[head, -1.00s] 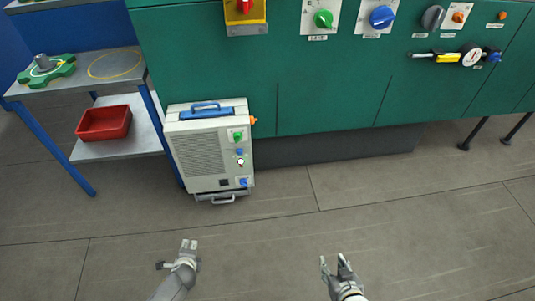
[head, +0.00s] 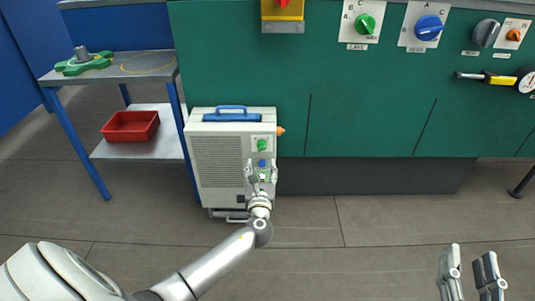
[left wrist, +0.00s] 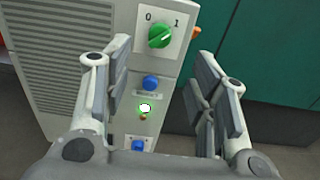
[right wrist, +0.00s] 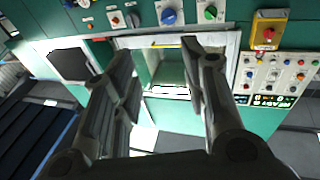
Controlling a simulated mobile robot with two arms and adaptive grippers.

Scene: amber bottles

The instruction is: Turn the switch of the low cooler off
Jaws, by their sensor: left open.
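The low cooler (head: 219,165) is a pale grey box with a blue top handle, standing on the floor against the green cabinet. Its switch is a green knob (head: 262,145) on a white plate, upper right of its front. In the left wrist view the knob (left wrist: 159,36) lies between marks 0 and 1, its pale pointer towards 1. My left gripper (head: 261,172) is open in front of the cooler, just below the knob, its fingers apart and empty. It partly hides the lower controls. My right gripper (head: 469,264) is open and empty at the lower right.
A blue button (left wrist: 151,82) and a lit indicator (left wrist: 145,108) sit below the knob. An orange part (head: 281,131) juts from the cooler's right side. A table (head: 60,78) with a red bin (head: 130,127) stands left. Floor to the right is clear.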

